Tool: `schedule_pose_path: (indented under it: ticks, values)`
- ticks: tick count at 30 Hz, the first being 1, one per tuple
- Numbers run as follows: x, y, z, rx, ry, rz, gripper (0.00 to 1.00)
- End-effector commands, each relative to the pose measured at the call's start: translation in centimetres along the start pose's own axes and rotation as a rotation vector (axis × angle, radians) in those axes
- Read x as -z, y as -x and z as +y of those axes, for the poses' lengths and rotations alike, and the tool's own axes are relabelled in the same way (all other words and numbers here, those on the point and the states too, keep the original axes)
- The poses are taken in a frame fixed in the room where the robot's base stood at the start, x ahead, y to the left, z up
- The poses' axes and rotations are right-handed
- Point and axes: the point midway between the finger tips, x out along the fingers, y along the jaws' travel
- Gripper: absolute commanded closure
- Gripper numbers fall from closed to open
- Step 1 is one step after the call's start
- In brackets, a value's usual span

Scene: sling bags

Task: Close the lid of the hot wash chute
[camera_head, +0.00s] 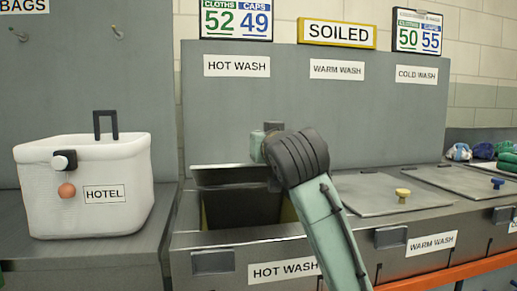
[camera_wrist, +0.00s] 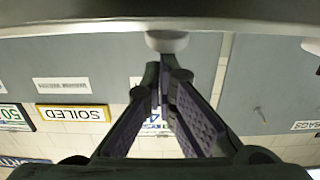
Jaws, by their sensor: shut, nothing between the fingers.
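The hot wash chute (camera_head: 240,207) is a dark opening in the grey counter, above a HOT WASH label (camera_head: 283,270). Its lid (camera_head: 222,167) stands open, seen almost edge-on above the opening; my arm hides its right part. In the wrist view, which is upside down, a grey panel edge (camera_wrist: 80,27), likely the lid's, crosses the top. A pale rounded knob (camera_wrist: 167,42) sits just beyond my fingertips. My gripper (camera_wrist: 165,78) is shut and empty; I cannot tell whether it touches the knob. In the head view my wrist hides the fingers.
The warm wash lid (camera_head: 385,194) with a yellow knob and the cold wash lid (camera_head: 465,182) with a blue knob lie closed to the right. A white HOTEL basket (camera_head: 85,187) stands left. A grey back panel (camera_head: 340,125) rises behind; coloured cloths (camera_head: 490,153) lie far right.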

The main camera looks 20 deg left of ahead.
Motion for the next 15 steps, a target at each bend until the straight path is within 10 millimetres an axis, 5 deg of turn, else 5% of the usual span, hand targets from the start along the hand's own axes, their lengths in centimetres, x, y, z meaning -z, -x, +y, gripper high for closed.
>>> schedule_pose_path:
  ticks: [1, 15]
  values:
    - [-2.8, 0.5, 0.0, 0.003, -0.002, 0.035, 1.0]
    - [-11.2, 4.0, 0.1, 0.004, -0.003, 0.328, 1.0]
